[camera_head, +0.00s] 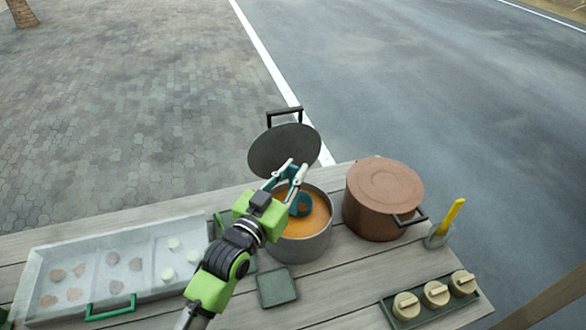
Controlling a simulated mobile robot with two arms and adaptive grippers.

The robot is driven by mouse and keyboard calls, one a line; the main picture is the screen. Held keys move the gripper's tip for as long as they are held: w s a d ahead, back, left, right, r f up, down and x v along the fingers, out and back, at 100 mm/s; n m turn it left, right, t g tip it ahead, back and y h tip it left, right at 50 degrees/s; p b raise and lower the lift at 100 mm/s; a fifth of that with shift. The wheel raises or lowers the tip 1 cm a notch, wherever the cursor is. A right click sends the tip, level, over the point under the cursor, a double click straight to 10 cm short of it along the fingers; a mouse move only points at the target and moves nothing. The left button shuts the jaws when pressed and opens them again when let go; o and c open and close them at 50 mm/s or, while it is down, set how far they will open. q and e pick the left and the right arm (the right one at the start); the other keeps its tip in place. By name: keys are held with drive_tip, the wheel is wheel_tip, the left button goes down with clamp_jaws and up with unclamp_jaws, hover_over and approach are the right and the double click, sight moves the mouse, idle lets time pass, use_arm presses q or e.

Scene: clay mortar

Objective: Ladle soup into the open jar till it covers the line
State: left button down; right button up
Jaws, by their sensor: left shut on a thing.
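A grey pot (304,248) of orange soup (318,217) stands open near the middle of the table. Its dark round lid (284,150) is tilted up behind it. My left gripper (291,176) is over the pot's back left rim and is shut on a teal ladle (302,204), whose bowl is at the soup. My forearm hides part of the pot's left side. Three small beige-topped jars (436,293) stand in a dark green tray (443,312) at the front right; they look lidded. I cannot make out an open jar or a line. My right gripper is out of view.
A brown lidded pot (378,205) stands close to the right. Beyond it is a grey cup (434,241) with a yellow-handled tool (454,214). A pale compartment tray (62,252) fills the left. A flat green square (277,288) lies in front of the soup pot.

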use_arm(q)
drive_tip(key=shift+f+b, duration=0.3)
drive_tip(key=shift+f, duration=0.35)
drive_tip(key=shift+f+b, duration=0.85)
drive_tip(key=shift+f, duration=0.55)
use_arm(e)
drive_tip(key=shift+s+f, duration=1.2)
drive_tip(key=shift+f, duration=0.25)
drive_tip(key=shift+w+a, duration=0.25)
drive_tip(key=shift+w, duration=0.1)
use_arm(q)
wheel_tip(320, 180, up, 11)
drive_tip(key=p, duration=1)
drive_tip(key=shift+f+p, duration=0.15)
drive_tip(key=shift+p, duration=0.15)
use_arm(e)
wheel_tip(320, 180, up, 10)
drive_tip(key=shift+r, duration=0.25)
